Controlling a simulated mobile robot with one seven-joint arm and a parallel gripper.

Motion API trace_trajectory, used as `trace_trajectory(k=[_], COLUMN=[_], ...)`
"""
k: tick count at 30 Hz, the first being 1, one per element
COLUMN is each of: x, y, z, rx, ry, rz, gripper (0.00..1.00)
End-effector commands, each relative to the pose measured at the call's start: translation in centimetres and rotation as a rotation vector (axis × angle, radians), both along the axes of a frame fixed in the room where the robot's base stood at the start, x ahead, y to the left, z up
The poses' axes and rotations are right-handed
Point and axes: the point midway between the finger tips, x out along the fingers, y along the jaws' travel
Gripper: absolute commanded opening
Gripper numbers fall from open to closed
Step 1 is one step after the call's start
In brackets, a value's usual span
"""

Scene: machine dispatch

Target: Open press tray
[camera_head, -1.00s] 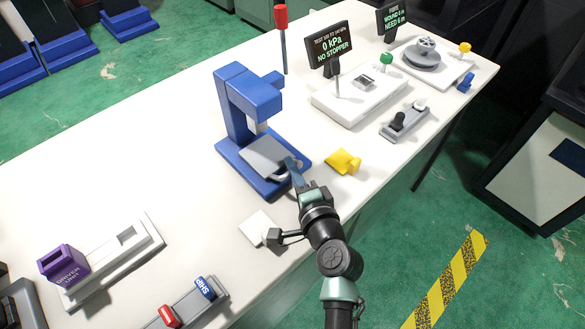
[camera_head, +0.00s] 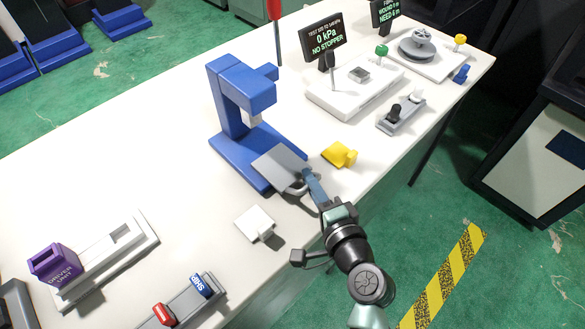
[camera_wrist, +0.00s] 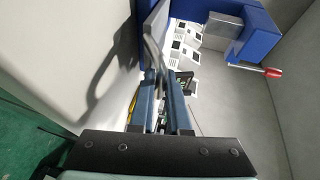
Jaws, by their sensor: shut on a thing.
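The blue press (camera_head: 240,130) stands on the white bench. Its grey tray (camera_head: 276,165) is slid out of the base toward the front edge of the bench. A curved grey handle (camera_head: 302,188) is on the tray's front. My gripper (camera_head: 309,176) is shut on this handle. In the wrist view the two blue fingers of my gripper (camera_wrist: 166,85) close around the handle bar (camera_wrist: 152,55). The press (camera_wrist: 262,35) shows at the upper right there. The exact contact of the fingertips is partly hidden.
A yellow piece (camera_head: 340,154) lies right of the press, close to my gripper. A white block (camera_head: 255,223) lies left of my wrist. A white test station (camera_head: 350,92) and a grey switch box (camera_head: 401,115) stand farther right. A purple driver unit (camera_head: 55,262) is at lower left.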

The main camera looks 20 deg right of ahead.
Motion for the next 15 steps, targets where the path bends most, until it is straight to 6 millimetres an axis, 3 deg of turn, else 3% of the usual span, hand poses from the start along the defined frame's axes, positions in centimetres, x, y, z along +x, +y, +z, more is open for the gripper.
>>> trace_trajectory(k=[3, 6, 15], x=[-2.5, -3.5, -3.8], y=[-1.0, -1.3, -1.4], z=[-0.3, -0.1, 0.0], rx=[-0.001, -0.001, -0.002], ry=[0.002, 0.001, 0.001], rz=[-0.005, -0.003, -0.001], gripper=[0.00, 0.00, 0.00])
